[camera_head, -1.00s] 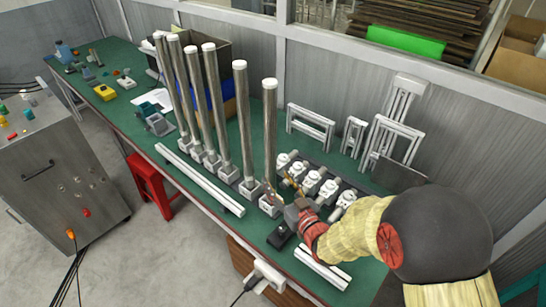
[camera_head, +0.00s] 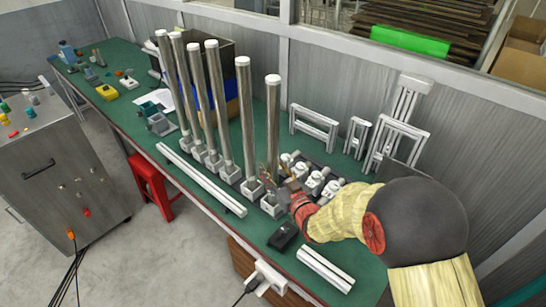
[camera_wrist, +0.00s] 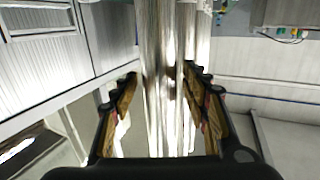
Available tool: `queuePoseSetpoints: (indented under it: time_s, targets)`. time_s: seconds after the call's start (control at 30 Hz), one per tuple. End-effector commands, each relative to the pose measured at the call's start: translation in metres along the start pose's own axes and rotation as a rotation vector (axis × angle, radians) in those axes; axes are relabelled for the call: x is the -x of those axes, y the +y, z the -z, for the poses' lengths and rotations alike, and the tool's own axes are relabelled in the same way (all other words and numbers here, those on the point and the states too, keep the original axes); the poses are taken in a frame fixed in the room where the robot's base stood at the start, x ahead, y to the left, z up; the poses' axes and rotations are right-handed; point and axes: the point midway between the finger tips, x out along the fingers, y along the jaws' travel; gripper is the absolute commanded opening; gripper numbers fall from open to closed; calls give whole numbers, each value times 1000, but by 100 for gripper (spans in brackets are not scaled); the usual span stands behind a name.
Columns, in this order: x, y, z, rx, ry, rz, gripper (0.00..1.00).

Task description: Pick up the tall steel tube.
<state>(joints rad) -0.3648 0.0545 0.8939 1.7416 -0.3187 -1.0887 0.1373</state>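Several tall steel tubes with white caps stand upright in square grey bases in a row on the green bench. The nearest tube (camera_head: 273,125) is at the right end of the row, its lower part beside my gripper (camera_head: 278,188). In the wrist view, a shiny tube (camera_wrist: 167,110) runs upright between the two fingers of my gripper (camera_wrist: 163,76). The fingers are spread on either side of it, and gaps show beside it. More metal behind it makes its exact edges hard to tell. The tube's foot is hidden in the wrist view.
White valve-like parts (camera_head: 316,181) sit close behind my gripper. A black box (camera_head: 283,236) and white rails (camera_head: 326,269) lie in front. Another tube (camera_head: 246,120) stands just left. White frames (camera_head: 398,140) lean on the wall. A long rail (camera_head: 200,179) lies along the front edge.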

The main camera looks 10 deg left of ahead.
Motion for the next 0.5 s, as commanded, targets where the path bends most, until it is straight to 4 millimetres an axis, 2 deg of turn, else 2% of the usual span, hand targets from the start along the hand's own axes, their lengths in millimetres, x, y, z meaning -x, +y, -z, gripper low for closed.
queuePoseSetpoints:
  time_s: [0.5]
  targets:
    - [0,0,0,0,0,0,15]
